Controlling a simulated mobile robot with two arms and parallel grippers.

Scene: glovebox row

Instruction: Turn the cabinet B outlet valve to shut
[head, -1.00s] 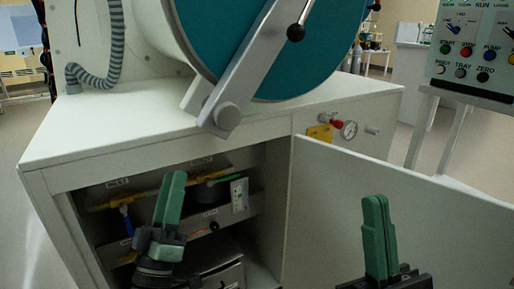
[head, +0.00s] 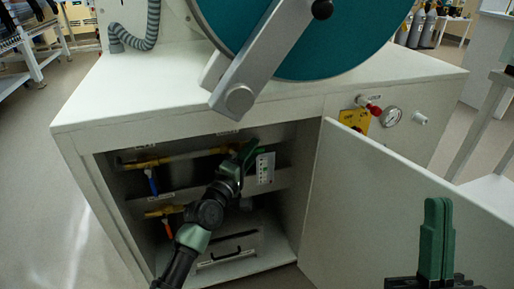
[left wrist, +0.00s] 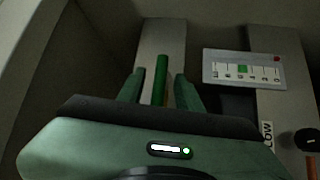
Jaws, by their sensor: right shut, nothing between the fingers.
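A green valve handle (left wrist: 160,80) stands upright in the left wrist view, between the two fingers of my left gripper (left wrist: 158,90). Gaps show on both sides of the handle, so the fingers are open around it and apart from it. In the head view my left gripper (head: 246,152) is inside the open cabinet (head: 92,185), at the right end of the upper brass pipe (head: 165,159), and mostly hides this valve. The label above it is too small to read. My right gripper (head: 437,235) is shut and empty, in front of the open door.
A white indicator panel (head: 265,168) is close right of my left gripper. The open cabinet door (head: 385,215) spans the right. A drawer-like box (head: 230,252) sits below.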

